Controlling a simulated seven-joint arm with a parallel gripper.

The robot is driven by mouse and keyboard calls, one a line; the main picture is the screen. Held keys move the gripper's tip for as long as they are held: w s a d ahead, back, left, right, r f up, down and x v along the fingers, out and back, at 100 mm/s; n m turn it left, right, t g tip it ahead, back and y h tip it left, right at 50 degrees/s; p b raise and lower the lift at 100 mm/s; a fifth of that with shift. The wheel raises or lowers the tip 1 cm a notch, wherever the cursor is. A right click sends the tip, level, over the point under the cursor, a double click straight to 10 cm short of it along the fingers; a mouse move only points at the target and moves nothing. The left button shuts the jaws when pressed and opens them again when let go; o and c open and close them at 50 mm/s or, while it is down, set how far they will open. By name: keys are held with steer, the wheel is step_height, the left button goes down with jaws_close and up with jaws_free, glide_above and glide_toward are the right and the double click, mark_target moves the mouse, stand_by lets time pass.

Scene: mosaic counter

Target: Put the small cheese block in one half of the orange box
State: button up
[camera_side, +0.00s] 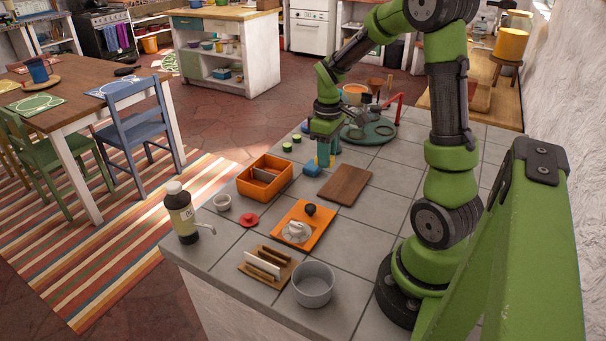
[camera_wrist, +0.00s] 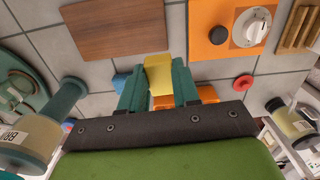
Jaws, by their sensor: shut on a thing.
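My gripper (camera_side: 325,150) is low over the counter, right of the orange box, with its teal fingers shut on the yellow cheese block. In the wrist view the cheese block (camera_wrist: 159,75) sits between the fingertips and sticks out past them. From the side the fingers hide most of it, and I cannot tell whether it touches the counter. The orange box (camera_side: 258,190) stands open on the counter, with a divider across it. In the wrist view it is mostly hidden behind my gripper (camera_wrist: 160,85). A blue block (camera_side: 311,170) lies right beside the gripper.
A wooden board (camera_side: 345,184) lies in front of the gripper. A bottle (camera_side: 181,213) stands at the left edge. A round green stand (camera_side: 375,133) is behind.

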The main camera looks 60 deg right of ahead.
steer(key=w+a, duration=0.4)
steer(key=w, duration=0.4)
steer(key=w+a, duration=0.4)
steer(key=w, duration=0.4)
steer(key=shift+m, duration=0.3)
steer(key=shift+s+f, duration=0.1)
steer(key=shift+f, duration=2.1)
steer(key=shift+f, duration=0.2)
steer(key=o, duration=1.1)
step_height(320, 180, up, 7)
